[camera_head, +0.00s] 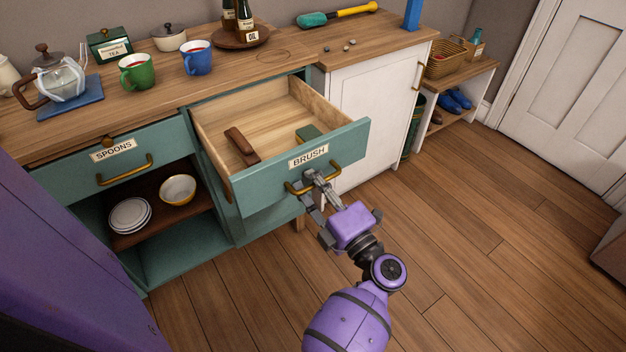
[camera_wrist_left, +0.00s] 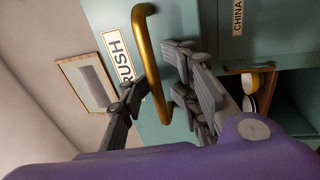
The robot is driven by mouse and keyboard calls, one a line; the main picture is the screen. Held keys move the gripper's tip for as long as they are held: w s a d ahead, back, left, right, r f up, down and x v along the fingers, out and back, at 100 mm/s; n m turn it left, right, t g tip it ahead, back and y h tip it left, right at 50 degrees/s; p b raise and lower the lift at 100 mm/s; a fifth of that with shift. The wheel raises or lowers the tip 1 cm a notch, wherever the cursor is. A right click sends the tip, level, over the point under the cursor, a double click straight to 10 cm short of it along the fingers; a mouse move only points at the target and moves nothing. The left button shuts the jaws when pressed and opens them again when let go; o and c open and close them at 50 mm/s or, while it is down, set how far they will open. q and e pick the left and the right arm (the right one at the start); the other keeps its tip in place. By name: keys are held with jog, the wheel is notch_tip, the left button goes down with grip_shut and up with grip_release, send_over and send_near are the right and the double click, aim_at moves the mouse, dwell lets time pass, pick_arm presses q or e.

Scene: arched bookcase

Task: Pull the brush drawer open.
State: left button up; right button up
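The brush drawer (camera_head: 260,200) is teal with a label reading BRUSH, and it stands pulled well out from the cabinet. Its brass bar handle (camera_head: 297,189) also shows in the left wrist view (camera_wrist_left: 147,60). Inside the drawer lie a dark brown wooden piece (camera_head: 241,146) and a green piece (camera_head: 308,133), partly hidden by the drawer front. My right gripper is not in view.
The spoons drawer (camera_head: 120,163) at left is shut. Plates (camera_head: 130,215) and a bowl (camera_head: 178,189) sit on the open shelf below it. Mugs, a teapot and bottles stand on the counter (camera_head: 240,78). The wooden floor (camera_head: 460,220) at right is clear.

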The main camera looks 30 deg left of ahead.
pick_arm(q)
jog(key=v, duration=1.2)
dwell(0.5)
